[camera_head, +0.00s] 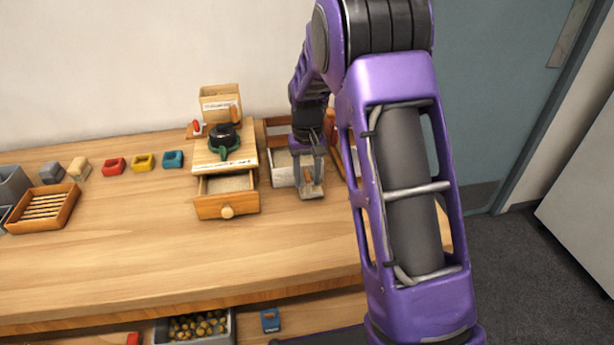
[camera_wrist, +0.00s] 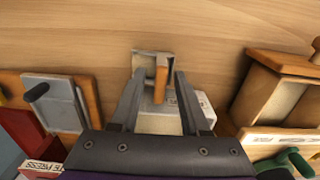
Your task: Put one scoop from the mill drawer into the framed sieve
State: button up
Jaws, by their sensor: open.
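The wooden mill (camera_head: 226,155) stands on the bench with its drawer (camera_head: 227,207) pulled out; a pale fill shows inside. The drawer also shows at the right of the wrist view (camera_wrist: 258,92). A small grey scoop with a wooden handle (camera_wrist: 161,82) stands right of the mill, by a pale box. My gripper (camera_head: 309,172) is over it from above; in the wrist view its open fingers (camera_wrist: 155,82) are on either side of the handle, with gaps. A wooden frame with pale slats (camera_head: 72,196) lies far left; I cannot tell whether it is the framed sieve.
Red (camera_head: 114,165), yellow (camera_head: 143,162) and blue (camera_head: 173,159) blocks stand left of the mill. A grey plate with a dark handle (camera_wrist: 50,97) is left of my gripper in the wrist view. The bench front (camera_head: 150,250) is clear. A bin of chestnuts (camera_head: 198,327) sits below.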

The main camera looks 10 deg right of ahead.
aim_at(307, 174)
notch_tip(307, 174, up, 12)
jog(key=p, duration=0.1)
jog(key=shift+r, duration=0.15)
dwell(0.4)
